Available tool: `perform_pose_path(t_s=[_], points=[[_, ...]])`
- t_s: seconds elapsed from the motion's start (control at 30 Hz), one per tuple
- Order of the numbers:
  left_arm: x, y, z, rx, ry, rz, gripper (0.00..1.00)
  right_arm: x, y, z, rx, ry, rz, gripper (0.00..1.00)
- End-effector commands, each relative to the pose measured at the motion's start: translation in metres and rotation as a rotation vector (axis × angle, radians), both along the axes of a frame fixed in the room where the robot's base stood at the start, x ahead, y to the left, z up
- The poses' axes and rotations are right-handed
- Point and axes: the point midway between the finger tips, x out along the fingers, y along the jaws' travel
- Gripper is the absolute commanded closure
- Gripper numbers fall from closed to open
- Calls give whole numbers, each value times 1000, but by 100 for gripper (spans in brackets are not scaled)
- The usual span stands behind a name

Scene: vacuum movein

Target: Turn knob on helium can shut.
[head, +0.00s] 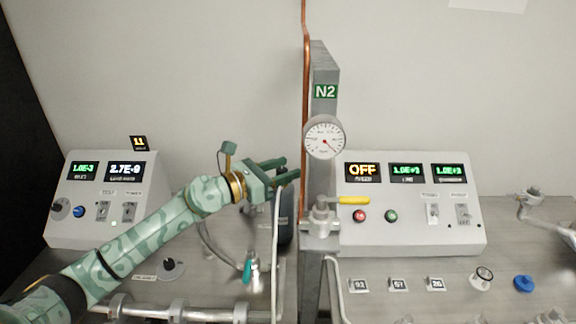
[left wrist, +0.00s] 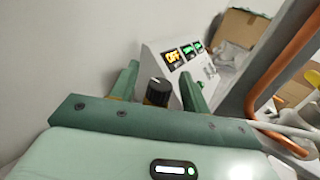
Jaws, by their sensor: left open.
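The helium can appears to be the dark cylinder (head: 287,228) standing behind the bench, left of the grey post in the head view; much of it is hidden by my arm and a pale pipe. A black knob (left wrist: 158,92) with a white mark and a gold base shows in the left wrist view, between my fingers. My left gripper (head: 290,171) is open above the can, its green fingers pointing right. In the left wrist view the gripper (left wrist: 158,82) has one finger on each side of the knob. Contact cannot be told. The knob is not discernible in the head view.
A grey post with an N2 sign (head: 326,91), a gauge (head: 324,138) and a copper pipe (head: 305,100) stands close right of the gripper. A yellow-handled valve (head: 352,200) is below. Control boxes stand left (head: 100,215) and right (head: 400,235).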

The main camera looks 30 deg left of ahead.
Motion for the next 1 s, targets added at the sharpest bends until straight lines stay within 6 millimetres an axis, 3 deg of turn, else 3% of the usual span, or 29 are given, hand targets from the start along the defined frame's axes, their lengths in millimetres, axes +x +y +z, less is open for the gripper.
perform_pose_path(t_s=[0.17, 0.43, 0.47, 0.6, 0.63, 0.87, 1.0], points=[[12, -7, -1, 0, 1, -1, 53, 0, 4, 0, 5, 0, -1, 64], [14, -8, -1, 0, 2, -1, 53, 1, 4, 0, 5, -2, 0, 64], [14, -8, -1, 0, 2, -1, 56, 1, 3, 0, 5, -2, 0, 64], [14, -8, -1, 1, 2, -1, 95, 1, 2, 0, 3, -2, 1, 64], [14, -8, -1, 1, 2, -1, 98, 1, 2, 0, 2, -3, 1, 64], [13, -8, 2, 0, 1, 9, 98, 4, -1, 6, -1, -7, 2, 64], [13, -8, 6, -2, 1, 41, 98, 8, -1, 25, -1, -18, 2, 64]])
